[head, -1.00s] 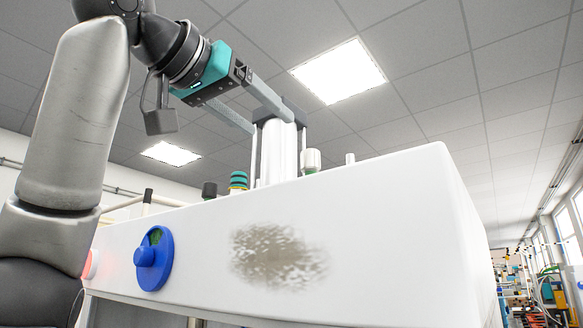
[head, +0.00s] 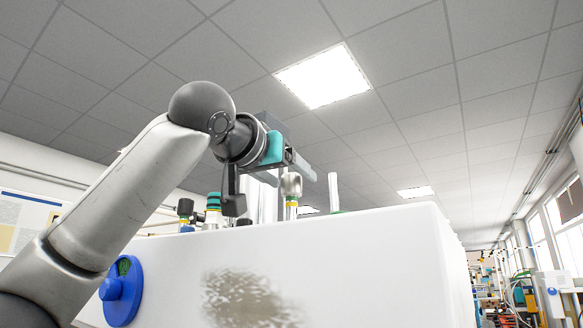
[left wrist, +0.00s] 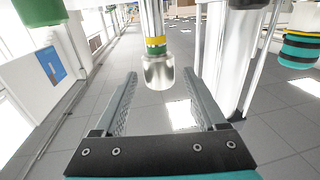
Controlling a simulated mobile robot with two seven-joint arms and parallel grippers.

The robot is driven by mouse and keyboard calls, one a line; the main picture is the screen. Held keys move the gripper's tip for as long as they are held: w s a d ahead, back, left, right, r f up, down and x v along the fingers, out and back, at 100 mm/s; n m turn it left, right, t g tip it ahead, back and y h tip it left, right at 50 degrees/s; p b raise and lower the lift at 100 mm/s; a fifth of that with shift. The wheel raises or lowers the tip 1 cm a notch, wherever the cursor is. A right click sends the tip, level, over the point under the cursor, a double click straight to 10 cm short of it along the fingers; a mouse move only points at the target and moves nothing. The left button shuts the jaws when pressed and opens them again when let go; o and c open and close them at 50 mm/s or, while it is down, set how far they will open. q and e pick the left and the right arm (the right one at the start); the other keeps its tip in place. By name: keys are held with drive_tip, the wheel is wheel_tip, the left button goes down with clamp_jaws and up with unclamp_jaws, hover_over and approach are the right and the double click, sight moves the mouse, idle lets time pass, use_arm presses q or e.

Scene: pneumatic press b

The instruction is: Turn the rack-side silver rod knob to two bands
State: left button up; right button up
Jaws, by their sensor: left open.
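A silver rod knob (head: 291,184) stands on a rod above the white housing. In the left wrist view the silver knob (left wrist: 158,72) shows a yellow band and a green band beside it on the rod. My left gripper (head: 292,170) is open at the knob. In the left wrist view its two fingers reach out on either side of the knob, with gaps on both sides; whether either touches cannot be told. My right gripper is not in view.
A thick silver cylinder (left wrist: 230,55) stands close by my right-hand finger in the left wrist view. A teal-and-black knob (left wrist: 298,48) is beyond it. A pale rod (head: 333,190) rises right of the silver knob. The white housing (head: 380,260) carries a blue dial (head: 121,290).

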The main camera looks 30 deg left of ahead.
use_arm(q)
drive_tip(key=shift+w, duration=0.7)
drive_tip(key=shift+c, duration=0.3)
clamp_jaws()
